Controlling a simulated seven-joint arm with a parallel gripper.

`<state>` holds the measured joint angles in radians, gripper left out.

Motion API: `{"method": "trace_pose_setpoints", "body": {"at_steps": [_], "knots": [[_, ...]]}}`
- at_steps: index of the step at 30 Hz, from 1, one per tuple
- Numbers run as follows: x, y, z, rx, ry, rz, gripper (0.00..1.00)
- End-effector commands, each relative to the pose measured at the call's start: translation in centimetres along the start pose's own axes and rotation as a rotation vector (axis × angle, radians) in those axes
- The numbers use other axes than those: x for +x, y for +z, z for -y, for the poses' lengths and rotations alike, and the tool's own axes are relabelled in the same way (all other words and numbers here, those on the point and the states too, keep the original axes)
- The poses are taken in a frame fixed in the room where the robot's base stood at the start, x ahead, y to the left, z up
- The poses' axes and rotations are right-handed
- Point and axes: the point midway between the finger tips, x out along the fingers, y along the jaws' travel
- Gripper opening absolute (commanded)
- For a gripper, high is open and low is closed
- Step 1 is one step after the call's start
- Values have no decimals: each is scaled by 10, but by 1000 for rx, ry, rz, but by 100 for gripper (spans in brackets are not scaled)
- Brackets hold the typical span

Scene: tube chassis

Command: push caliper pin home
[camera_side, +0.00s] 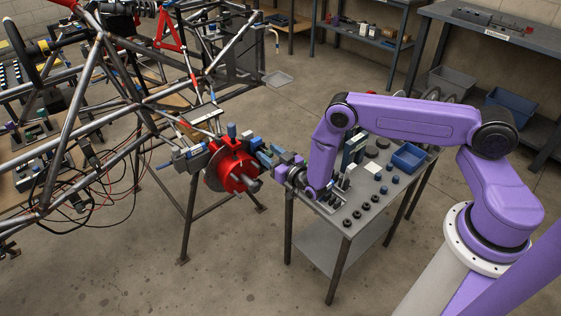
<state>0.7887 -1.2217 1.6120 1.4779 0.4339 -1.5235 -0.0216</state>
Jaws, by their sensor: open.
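A red hub and disc assembly (234,168) sits at the corner of the tube chassis (95,75), with dark studs pointing toward the lower right. A blue part (232,131) stands on its top edge. My gripper (267,157) is at the right side of the assembly, its fingers pointing left toward it. The gripper is open. I cannot tell whether the fingers touch the assembly. The caliper pin is too small or hidden to make out.
A grey work table (337,238) right of the assembly holds a blue bin (408,157), several dark round parts and small blocks. A dark stand (188,215) supports the chassis corner. Cables hang at the left. Shelves line the back wall. The front floor is clear.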

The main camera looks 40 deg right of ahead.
Motion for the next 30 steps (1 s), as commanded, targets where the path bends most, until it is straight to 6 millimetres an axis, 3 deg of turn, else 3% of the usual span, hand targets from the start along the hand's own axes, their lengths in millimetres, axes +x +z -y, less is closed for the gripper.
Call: {"method": "trace_pose_setpoints", "body": {"at_steps": [7, 24, 30], "knots": [[-30, 0, 1, -3, -3, 3, 47], [-146, 0, 1, -5, -6, 2, 47], [-167, 0, 1, -2, -2, 2, 47]]}}
